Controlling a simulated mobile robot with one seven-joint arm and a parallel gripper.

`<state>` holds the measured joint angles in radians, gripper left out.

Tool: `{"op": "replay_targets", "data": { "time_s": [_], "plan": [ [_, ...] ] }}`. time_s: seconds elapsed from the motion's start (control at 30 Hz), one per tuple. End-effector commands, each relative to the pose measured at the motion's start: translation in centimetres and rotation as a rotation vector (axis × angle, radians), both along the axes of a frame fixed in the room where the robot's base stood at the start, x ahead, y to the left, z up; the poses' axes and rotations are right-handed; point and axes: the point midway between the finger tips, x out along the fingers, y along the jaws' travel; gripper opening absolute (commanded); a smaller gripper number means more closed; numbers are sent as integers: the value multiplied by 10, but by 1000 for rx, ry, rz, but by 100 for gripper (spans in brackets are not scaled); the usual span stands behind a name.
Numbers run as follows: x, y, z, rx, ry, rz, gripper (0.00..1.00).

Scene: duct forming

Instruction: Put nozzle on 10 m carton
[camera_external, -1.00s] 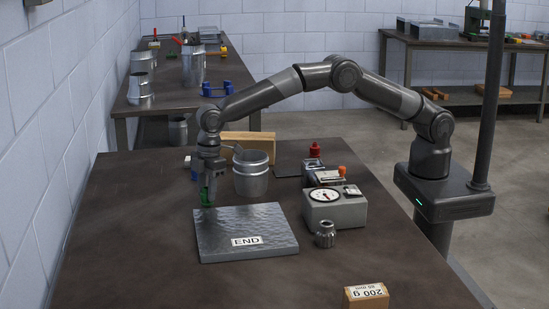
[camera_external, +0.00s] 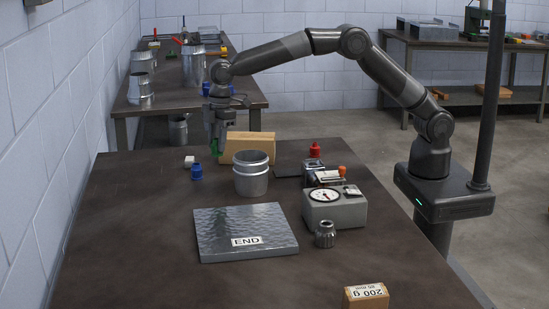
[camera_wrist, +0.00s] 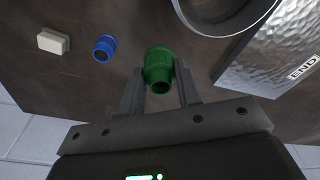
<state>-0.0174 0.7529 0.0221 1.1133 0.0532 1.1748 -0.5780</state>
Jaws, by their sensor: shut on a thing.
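My gripper (camera_external: 217,140) is shut on a green nozzle (camera_wrist: 158,68) and holds it above the back left of the table. The nozzle also shows as a small green piece in the external view (camera_external: 214,148). A blue nozzle-like piece (camera_external: 197,172) stands on the table below and left of my gripper; it also shows in the wrist view (camera_wrist: 104,48). A plain tan box (camera_external: 250,147) stands at the table's back edge. A small carton (camera_external: 366,297) at the front right has a label with "200 g" and "25 mm". I see no label reading "10 m".
A metal duct cylinder (camera_external: 251,178), a metal plate marked END (camera_external: 240,220), a dial gauge box (camera_external: 335,208), a small metal fitting (camera_external: 325,236) and a red piece (camera_external: 315,150) occupy the table (camera_external: 120,235). A white block (camera_external: 189,160) sits near the blue piece. The left front is clear.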

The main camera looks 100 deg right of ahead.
Motion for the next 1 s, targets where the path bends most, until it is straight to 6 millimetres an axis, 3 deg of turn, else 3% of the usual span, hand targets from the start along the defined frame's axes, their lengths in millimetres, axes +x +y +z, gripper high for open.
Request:
{"op": "replay_targets", "data": {
  "time_s": [0.17, 0.27, 0.4, 0.6, 0.8, 1.0],
  "plan": [
    [-17, -53, 18, -3, -1, 1, 10],
    [-37, -98, 32, -4, 0, 8, 10],
    [-75, -162, 53, -4, 0, 25, 10],
    [-138, -237, 77, -2, 2, 50, 10],
    [-184, -276, 90, 0, 0, 69, 10],
    [-194, -281, 88, 2, 0, 81, 10]
  ]
}}
